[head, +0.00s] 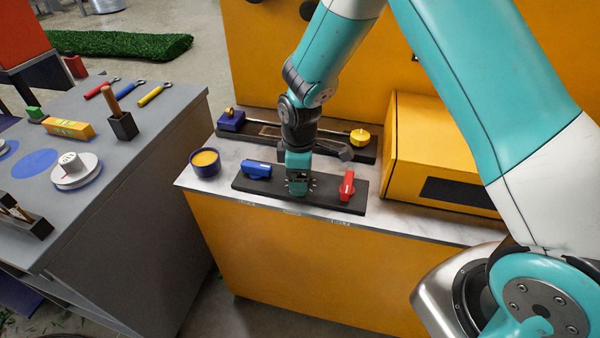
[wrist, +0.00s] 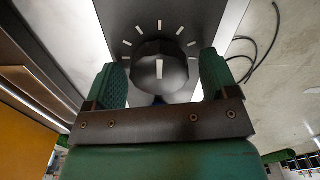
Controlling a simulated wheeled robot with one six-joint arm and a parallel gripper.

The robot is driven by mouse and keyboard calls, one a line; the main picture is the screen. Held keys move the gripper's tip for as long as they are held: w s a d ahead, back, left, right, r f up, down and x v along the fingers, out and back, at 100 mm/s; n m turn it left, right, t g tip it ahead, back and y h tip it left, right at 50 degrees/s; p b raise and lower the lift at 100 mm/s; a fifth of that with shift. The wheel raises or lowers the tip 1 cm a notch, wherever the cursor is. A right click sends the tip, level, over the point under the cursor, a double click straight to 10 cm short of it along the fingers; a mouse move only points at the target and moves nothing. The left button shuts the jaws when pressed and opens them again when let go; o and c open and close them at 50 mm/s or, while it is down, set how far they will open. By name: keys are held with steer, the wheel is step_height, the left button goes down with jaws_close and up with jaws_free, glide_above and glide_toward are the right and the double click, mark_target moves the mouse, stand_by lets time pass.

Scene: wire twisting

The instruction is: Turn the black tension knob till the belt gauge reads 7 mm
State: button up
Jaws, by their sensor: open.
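The black tension knob (wrist: 147,75) shows in the wrist view, with a short white mark that runs up and down in the picture. White tick marks arc around its far side. My gripper (wrist: 163,66) is open, with one green finger on each side of the knob; I cannot tell whether either touches it. In the head view my gripper (head: 299,184) points down over the middle of the black panel (head: 325,202) and mostly hides the knob. No belt gauge reading can be made out in either view.
A blue handle (head: 257,170) and a red handle (head: 347,186) flank my gripper on the panel. Behind is a dark rail with a blue block (head: 231,120) and a yellow disc (head: 360,137). A blue cup (head: 205,163) stands left, a yellow box (head: 440,150) right.

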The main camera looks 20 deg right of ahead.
steer(key=c, duration=0.9)
steer(key=shift+c, duration=0.2)
steer(key=shift+m, duration=0.3)
steer(key=m, duration=0.3)
steer(key=shift+r+p, duration=0.1)
steer(key=shift+p, duration=0.3)
steer(key=m, duration=0.5)
steer(key=m+p, duration=0.1)
steer(key=m, duration=0.3)
steer(key=shift+d+m, duration=0.1)
steer(key=shift+m, duration=2.4)
